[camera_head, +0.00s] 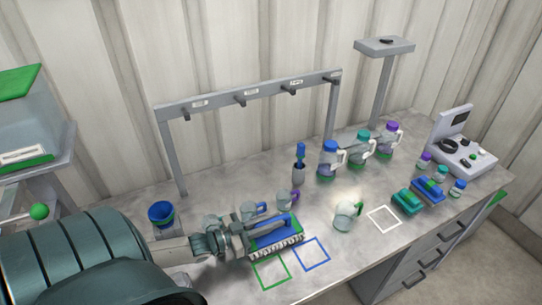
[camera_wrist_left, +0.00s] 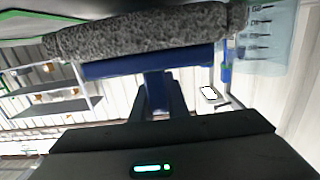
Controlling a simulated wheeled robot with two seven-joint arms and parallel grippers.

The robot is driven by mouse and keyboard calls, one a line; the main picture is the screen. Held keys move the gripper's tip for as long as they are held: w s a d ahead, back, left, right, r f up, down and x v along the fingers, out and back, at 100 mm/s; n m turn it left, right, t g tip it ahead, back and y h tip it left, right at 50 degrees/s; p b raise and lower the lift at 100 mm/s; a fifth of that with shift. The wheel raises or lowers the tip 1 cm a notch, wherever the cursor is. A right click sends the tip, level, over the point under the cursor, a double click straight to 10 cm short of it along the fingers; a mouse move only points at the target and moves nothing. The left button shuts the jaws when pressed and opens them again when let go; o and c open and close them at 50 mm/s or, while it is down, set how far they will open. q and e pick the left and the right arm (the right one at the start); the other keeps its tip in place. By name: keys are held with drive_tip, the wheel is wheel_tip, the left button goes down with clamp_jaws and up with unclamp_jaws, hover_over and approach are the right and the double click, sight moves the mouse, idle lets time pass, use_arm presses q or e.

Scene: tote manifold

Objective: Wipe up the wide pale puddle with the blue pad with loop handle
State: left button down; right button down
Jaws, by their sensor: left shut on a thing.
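My left gripper (camera_head: 243,237) is shut on the handle of the blue pad (camera_head: 276,233), which has a grey fuzzy face and shows along its front edge. In the left wrist view the blue pad (camera_wrist_left: 150,65) spans the top, its fuzzy grey part beyond the fingers, and its handle is between the fingers of the left gripper (camera_wrist_left: 158,95). In the head view the pad is low over the worktop, left of the middle; I cannot tell whether it touches. I cannot make out the wide pale puddle clearly. My right gripper is not in view.
Green (camera_head: 271,272) and blue (camera_head: 311,254) outlined squares lie before the pad. Several bottles stand behind.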

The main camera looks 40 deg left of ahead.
sight(286, 217)
use_arm(q)
drive_tip(key=shift+w, duration=0.1)
drive_tip(key=shift+b+x, duration=0.45)
drive_tip(key=shift+x, duration=1)
drive_tip(key=shift+d, duration=0.15)
drive_tip(key=shift+w+d, duration=0.1)
drive_tip(key=shift+x, duration=1.65)
drive_tip(key=shift+r, duration=0.1)
drive_tip(key=shift+w, duration=0.1)
drive_tip(key=shift+b+x, duration=0.65)
drive_tip(key=shift+x, duration=0.9)
drive_tip(key=shift+w+r, duration=0.1)
drive_tip(key=shift+r, duration=0.05)
